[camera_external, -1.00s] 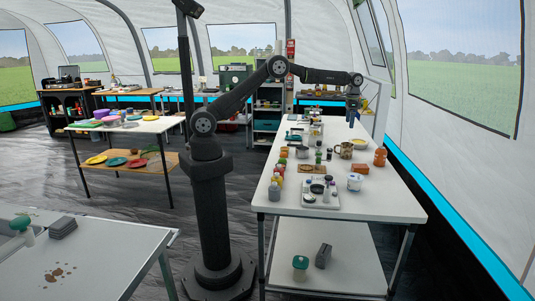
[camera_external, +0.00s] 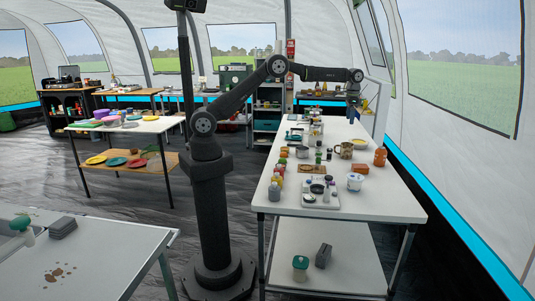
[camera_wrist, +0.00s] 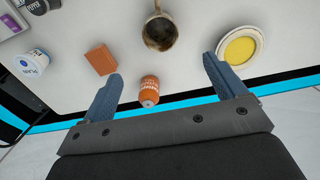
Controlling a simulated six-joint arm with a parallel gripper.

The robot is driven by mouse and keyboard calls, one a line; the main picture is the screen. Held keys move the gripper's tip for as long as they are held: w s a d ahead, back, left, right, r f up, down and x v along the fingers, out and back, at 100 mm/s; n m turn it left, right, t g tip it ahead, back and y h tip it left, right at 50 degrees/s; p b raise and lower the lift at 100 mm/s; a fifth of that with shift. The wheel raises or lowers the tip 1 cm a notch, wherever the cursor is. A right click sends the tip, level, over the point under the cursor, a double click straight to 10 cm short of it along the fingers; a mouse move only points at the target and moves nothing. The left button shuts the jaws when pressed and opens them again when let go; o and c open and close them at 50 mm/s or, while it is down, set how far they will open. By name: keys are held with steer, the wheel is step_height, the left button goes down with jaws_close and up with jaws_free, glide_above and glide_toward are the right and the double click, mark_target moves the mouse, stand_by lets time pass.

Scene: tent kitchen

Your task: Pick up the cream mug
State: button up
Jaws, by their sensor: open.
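I cannot clearly make out a cream mug in either view. A cream-rimmed round dish with a yellow middle (camera_wrist: 240,48) lies at the upper right of the wrist view. A round vessel with a dark, mottled inside (camera_wrist: 159,32) and a handle at its top stands left of it; it also shows on the white table in the external view (camera_external: 346,151). My gripper (camera_wrist: 162,72) is open and empty, its blue fingers wide apart. In the external view my gripper (camera_external: 353,112) hangs above the far right part of the table.
An orange labelled bottle (camera_wrist: 149,90) shows between my fingers, below them. An orange brick-like block (camera_wrist: 101,59) and a white tub with a blue label (camera_wrist: 33,62) are to the left. The white table (camera_external: 385,205) has several bottles and pans; its near right corner is bare.

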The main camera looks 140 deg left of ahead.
steer(key=n+y, duration=0.5)
steer(key=n, duration=0.3)
glide_toward(346, 151)
steer(key=shift+t, duration=0.3)
steer(key=x, duration=0.4)
steer(key=s+a+x, duration=0.1)
steer(key=x, duration=0.3)
steer(key=s+x, duration=0.1)
steer(key=x, duration=0.3)
steer(key=shift+s+a+r, duration=0.1)
steer(key=shift+a, duration=0.45)
steer(key=shift+c, duration=0.4)
steer(key=c, duration=1)
